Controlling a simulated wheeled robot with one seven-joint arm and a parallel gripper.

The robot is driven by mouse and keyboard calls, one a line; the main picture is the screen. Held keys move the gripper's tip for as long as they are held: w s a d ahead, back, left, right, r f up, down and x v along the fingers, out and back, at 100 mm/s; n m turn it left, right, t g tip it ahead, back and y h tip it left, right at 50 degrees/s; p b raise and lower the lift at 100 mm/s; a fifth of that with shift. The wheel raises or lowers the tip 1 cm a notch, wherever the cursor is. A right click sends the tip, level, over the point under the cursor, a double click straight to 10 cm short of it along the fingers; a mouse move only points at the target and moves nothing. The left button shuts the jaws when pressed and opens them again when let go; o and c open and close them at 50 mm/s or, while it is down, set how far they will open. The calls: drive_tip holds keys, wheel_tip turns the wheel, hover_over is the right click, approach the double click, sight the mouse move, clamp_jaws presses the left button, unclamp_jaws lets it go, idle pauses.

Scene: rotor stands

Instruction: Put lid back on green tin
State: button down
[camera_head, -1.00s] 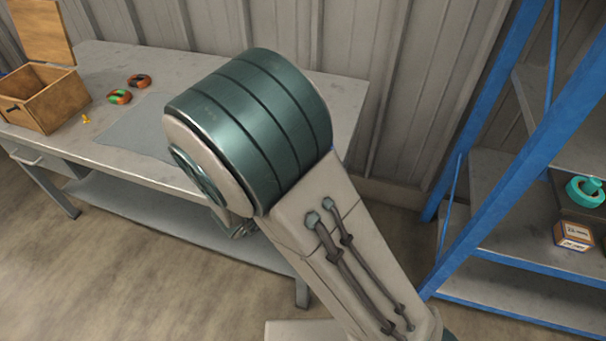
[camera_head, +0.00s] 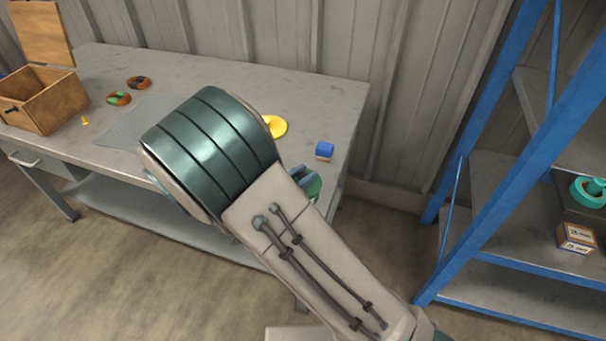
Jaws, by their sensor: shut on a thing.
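A small part of my gripper (camera_head: 303,174) shows past the right side of my arm, above the table's right front edge. Most of it is hidden behind the arm. A green rounded thing (camera_head: 314,188) shows right at the gripper, which is shut on it. Only a part of it is visible, and I cannot tell whether it is the lid or the tin. No other green tin shows clearly; my arm covers part of the tabletop.
The grey table (camera_head: 235,75) holds an open wooden box (camera_head: 45,105), two ring-shaped parts (camera_head: 118,99), a small yellow piece (camera_head: 85,120), a grey mat (camera_head: 120,128), a yellow round thing (camera_head: 275,127) and a blue block (camera_head: 324,150). A blue-framed shelf (camera_head: 480,190) stands right.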

drive_tip(key=shift+f, duration=0.45)
drive_tip(key=c, duration=1.2)
unclamp_jaws()
drive_tip(key=shift+r, duration=0.1)
drive_tip(key=shift+c, duration=0.2)
